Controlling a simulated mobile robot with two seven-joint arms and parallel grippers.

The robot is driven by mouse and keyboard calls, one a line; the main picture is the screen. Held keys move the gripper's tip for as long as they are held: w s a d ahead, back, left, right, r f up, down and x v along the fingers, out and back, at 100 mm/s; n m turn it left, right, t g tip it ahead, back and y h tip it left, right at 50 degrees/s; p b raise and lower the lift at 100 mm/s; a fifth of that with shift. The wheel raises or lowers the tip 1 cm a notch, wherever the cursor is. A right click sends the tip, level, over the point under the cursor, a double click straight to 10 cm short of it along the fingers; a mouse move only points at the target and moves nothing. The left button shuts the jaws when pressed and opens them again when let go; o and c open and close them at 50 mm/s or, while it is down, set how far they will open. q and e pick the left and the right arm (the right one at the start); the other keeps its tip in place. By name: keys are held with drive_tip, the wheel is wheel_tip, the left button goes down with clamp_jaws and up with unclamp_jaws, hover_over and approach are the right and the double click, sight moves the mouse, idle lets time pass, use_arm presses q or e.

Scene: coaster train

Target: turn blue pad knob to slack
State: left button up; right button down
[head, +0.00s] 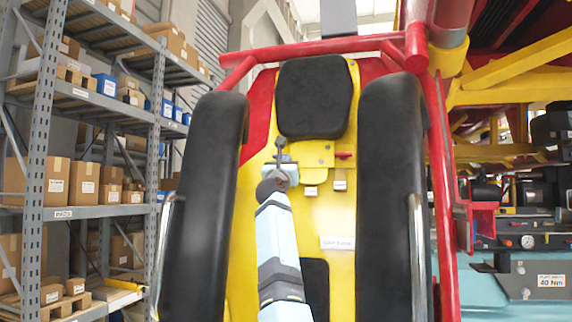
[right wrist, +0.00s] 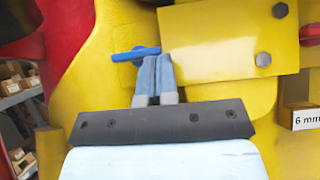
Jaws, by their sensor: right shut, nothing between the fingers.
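The blue pad knob (right wrist: 136,53) shows in the right wrist view as a flat blue bar lying roughly level against the yellow back plate (right wrist: 210,90). My right gripper (right wrist: 157,62) is shut and empty, with its two blue-grey fingertips together. The fingertips overlap the knob's right end in the picture; I cannot tell whether they touch it. In the head view my right gripper (head: 279,146) is in front of the yellow seat back (head: 247,220), below the black headrest pad (head: 314,97), and the knob is not clearly seen there. My left gripper is not in view.
A red knob (head: 344,155) sits right of my gripper. Black side pads (head: 204,200) and (head: 391,200) flank the seat back, inside a red frame (head: 437,180). Shelves with boxes (head: 88,180) stand at left. A bolted yellow plate (right wrist: 220,40) lies just right of the blue knob.

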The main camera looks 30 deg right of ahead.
drive_tip(key=shift+s+d+r+p, duration=0.15)
drive_tip(key=shift+d+r+p, duration=0.1)
drive_tip(key=shift+r, duration=0.1)
drive_tip(key=shift+s+d+r+p, duration=0.1)
drive_tip(key=shift+s+r+p, duration=0.1)
drive_tip(key=shift+r, duration=0.1)
idle(0.6)
drive_tip(key=shift+f, duration=0.15)
